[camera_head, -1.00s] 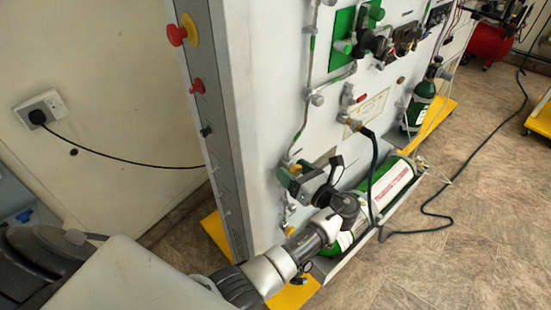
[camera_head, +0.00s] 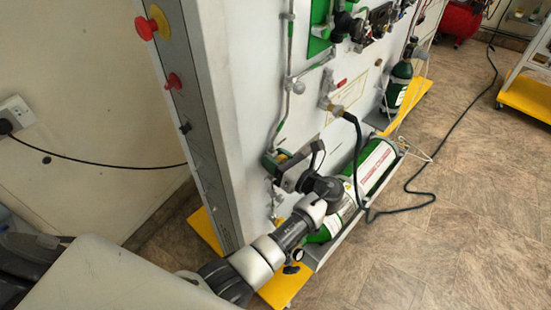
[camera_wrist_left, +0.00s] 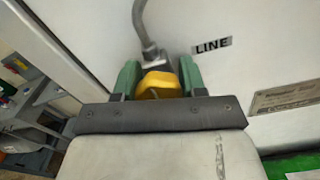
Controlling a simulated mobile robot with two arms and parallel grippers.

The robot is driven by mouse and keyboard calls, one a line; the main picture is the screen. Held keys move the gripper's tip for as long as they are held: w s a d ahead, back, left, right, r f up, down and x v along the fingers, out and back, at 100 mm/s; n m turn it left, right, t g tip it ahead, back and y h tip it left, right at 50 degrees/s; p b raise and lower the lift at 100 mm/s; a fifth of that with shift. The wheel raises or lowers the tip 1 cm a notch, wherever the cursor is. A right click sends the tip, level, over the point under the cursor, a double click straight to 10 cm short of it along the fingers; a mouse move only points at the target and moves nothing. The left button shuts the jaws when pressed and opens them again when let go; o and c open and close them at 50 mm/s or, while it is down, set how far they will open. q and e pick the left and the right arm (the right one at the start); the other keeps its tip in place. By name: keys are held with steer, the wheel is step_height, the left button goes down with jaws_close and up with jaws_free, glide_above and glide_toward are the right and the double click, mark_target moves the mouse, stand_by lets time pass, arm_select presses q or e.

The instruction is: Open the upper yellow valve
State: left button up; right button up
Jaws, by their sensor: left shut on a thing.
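A yellow valve (camera_wrist_left: 158,84) sits on the light panel at the lower end of a grey pipe. In the left wrist view it stands between the two green fingers of my left gripper (camera_wrist_left: 160,82), which is shut on it. In the head view my left gripper (camera_head: 283,165) is against the panel where the vertical pipe ends, and it hides the valve there. A lower yellow part (camera_head: 278,221) shows below my gripper, partly hidden by my arm. My right gripper is in neither view.
A green cylinder (camera_head: 379,165) lies on a low tray just right of my left arm. A black hose (camera_head: 357,150) runs from the panel down to the floor. The floor at right is mostly clear.

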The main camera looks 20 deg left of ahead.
arm_select(q)
steer(key=n, duration=0.4)
steer(key=shift+b, duration=0.4)
steer(key=o, duration=0.9)
steer(key=shift+w, duration=0.1)
steer(key=shift+o, duration=0.2)
